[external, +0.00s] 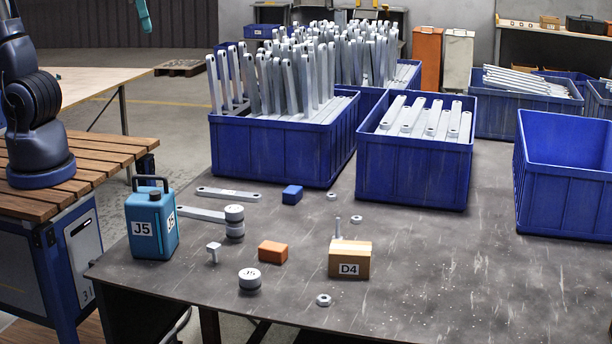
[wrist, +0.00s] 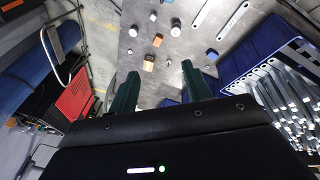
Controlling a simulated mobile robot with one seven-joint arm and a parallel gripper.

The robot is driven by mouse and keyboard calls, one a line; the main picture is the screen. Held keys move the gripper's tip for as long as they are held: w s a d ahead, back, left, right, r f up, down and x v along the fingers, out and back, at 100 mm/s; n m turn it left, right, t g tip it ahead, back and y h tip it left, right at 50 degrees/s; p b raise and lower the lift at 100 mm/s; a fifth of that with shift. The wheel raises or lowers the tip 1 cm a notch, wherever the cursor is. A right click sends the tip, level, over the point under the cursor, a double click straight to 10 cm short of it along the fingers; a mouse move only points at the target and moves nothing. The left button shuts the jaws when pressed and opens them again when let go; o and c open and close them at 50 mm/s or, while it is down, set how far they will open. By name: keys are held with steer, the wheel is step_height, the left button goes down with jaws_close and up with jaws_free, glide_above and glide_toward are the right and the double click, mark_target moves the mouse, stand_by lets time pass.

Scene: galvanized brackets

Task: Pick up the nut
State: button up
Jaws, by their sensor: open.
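Three small grey ring-shaped pieces that look like nuts lie on the dark table: one at the front (external: 323,299), one behind the cardboard box (external: 356,219), and one farther back (external: 332,196). I cannot tell which is the task's nut. In the wrist view the small pieces are too tiny to name surely. My gripper (wrist: 158,82) is open and empty, with its two dark green fingers apart, high above and away from the pieces. In the external view only a teal part of it (external: 142,15) shows at the top left edge.
Blue crates of brackets (external: 283,150) line the back. The table's right front (external: 480,290) is clear.

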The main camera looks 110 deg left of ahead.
steer(key=w+a+f+n+g, duration=0.1)
steer(key=w+a+f+n, duration=0.2)
steer(key=w, duration=0.4)
steer(key=w+a+n, duration=0.4)
steer(key=w+n, duration=0.1)
steer(key=w, duration=0.1)
steer(key=n+g, duration=0.3)
steer(key=n, duration=1.8)
glide_above(333, 199)
steer(key=a, duration=0.1)
step_height(333, 199, down, 36)
steer(key=shift+y, duration=0.3)
steer(key=f, duration=0.7)
steer(key=shift+w+a, duration=0.1)
steer(key=shift+w, duration=0.15)
steer(key=shift+s+f, duration=0.25)
steer(key=shift+f, duration=1)
steer(key=shift+s+f, duration=0.2)
steer(key=shift+f, duration=1)
steer(key=c, duration=1.1)
